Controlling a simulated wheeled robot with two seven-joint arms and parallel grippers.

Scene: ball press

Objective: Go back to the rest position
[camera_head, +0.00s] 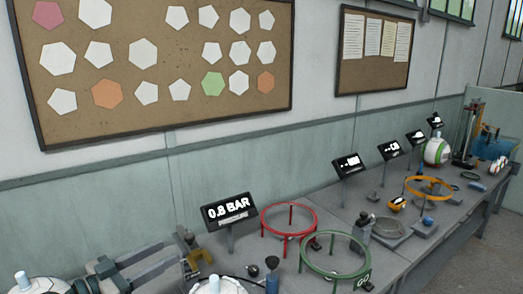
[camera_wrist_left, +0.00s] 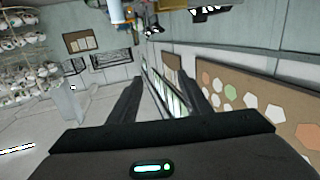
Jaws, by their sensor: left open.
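My left gripper (camera_head: 160,258) is at the lower left of the head view, low over the near end of the bench and pointing right. In the left wrist view, its two dark fingers (camera_wrist_left: 160,95) stand apart with nothing between them. It is open and empty. A yellowish metal part (camera_head: 196,251) shows by its fingertips; I cannot tell whether they touch. My right gripper is in neither view.
The grey bench (camera_head: 398,252) runs along the wall. A 0.8 BAR display (camera_head: 229,209), a red ring stand (camera_head: 288,220) and a green ring stand (camera_head: 335,254) stand to the right. White rounded objects (camera_head: 218,286) show at the bottom edge. A pinboard (camera_head: 120,118) hangs above.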

